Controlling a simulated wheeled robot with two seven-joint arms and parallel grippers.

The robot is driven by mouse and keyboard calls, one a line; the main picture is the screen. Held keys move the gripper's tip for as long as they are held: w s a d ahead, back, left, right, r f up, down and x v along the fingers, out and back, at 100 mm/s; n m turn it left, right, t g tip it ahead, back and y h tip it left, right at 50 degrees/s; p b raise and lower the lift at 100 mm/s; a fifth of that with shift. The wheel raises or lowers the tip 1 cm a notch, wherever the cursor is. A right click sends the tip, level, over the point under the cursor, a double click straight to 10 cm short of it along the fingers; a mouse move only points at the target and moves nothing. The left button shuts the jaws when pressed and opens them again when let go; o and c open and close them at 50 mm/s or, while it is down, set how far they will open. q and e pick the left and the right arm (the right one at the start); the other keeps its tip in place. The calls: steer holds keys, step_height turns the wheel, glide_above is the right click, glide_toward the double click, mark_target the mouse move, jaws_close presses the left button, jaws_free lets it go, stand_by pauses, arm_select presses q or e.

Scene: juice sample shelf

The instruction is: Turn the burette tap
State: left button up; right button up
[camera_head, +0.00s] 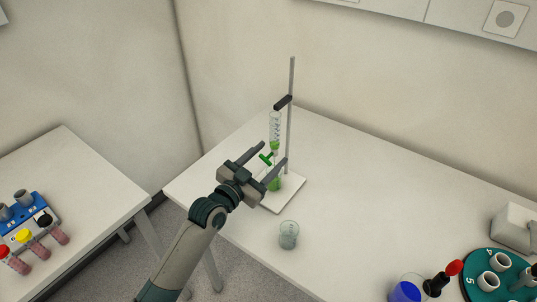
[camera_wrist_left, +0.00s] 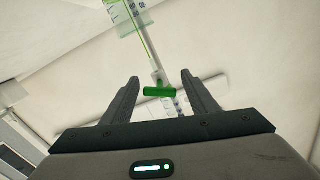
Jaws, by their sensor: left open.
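The burette (camera_head: 275,128) hangs upright in a dark clamp on a metal stand, with green liquid in it. Its green tap (camera_head: 266,159) sticks out to the left below the tube. My left gripper (camera_head: 274,156) is open, its two fingers on either side of the tap in the head view. In the left wrist view the tap handle (camera_wrist_left: 160,92) lies crosswise between the open fingers near their tips, with no contact visible. Green liquid in a vessel (camera_head: 275,184) shows below the tap, partly hidden by my gripper. My right gripper is not in view.
The stand's white base (camera_head: 287,193) rests on the white table. An empty glass beaker (camera_head: 289,234) stands in front. A blue-filled flask (camera_head: 406,290) and a green round rack (camera_head: 478,286) are at the right.

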arm_select(q)
steer(key=shift+c, duration=0.4)
steer(key=c, duration=1)
steer(key=shift+o, duration=0.2)
steer(key=n+p, duration=0.1)
steer(key=n, duration=0.2)
steer(key=shift+r, duration=0.1)
steer(key=shift+n, duration=1.2)
steer(key=o, duration=1)
